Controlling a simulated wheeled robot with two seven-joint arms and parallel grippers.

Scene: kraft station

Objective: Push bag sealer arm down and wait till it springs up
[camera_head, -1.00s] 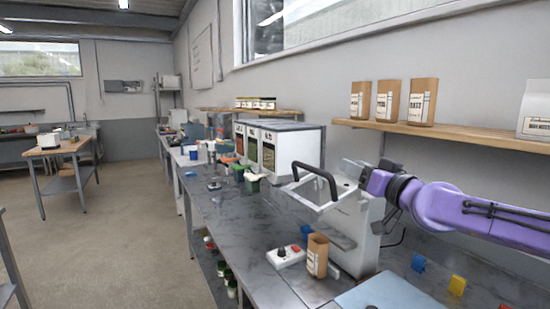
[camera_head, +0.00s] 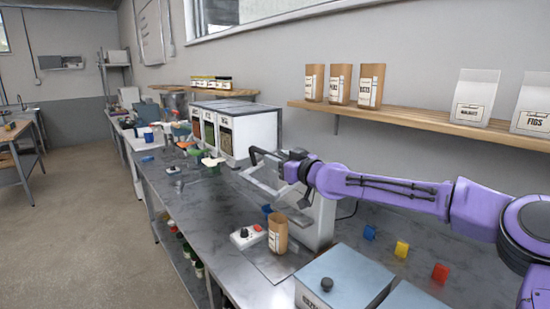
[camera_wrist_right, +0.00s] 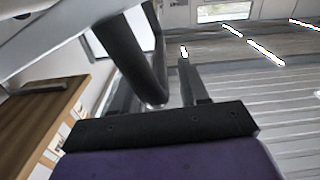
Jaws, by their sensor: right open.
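The bag sealer (camera_head: 317,218) is a pale grey machine standing on the metal bench. Its hinged arm (camera_head: 264,183) appears raised and carries a black bar handle (camera_head: 262,154). My right gripper (camera_head: 283,165) is open at the handle's right end, overlapping it in the head view. In the right wrist view a thick black bar, apparently the handle (camera_wrist_right: 128,55), passes close to the gripper's fingers (camera_wrist_right: 188,88); whether they touch is unclear. A brown kraft bag (camera_head: 278,234) stands upright in front of the sealer. My left gripper is out of view.
A white control box (camera_head: 243,237) with a red button sits left of the bag. Blue-lidded bins (camera_head: 345,272) stand at the front right. Dispensers (camera_head: 222,133) are behind the sealer, and a wall shelf (camera_head: 425,120) with bags is above my right arm.

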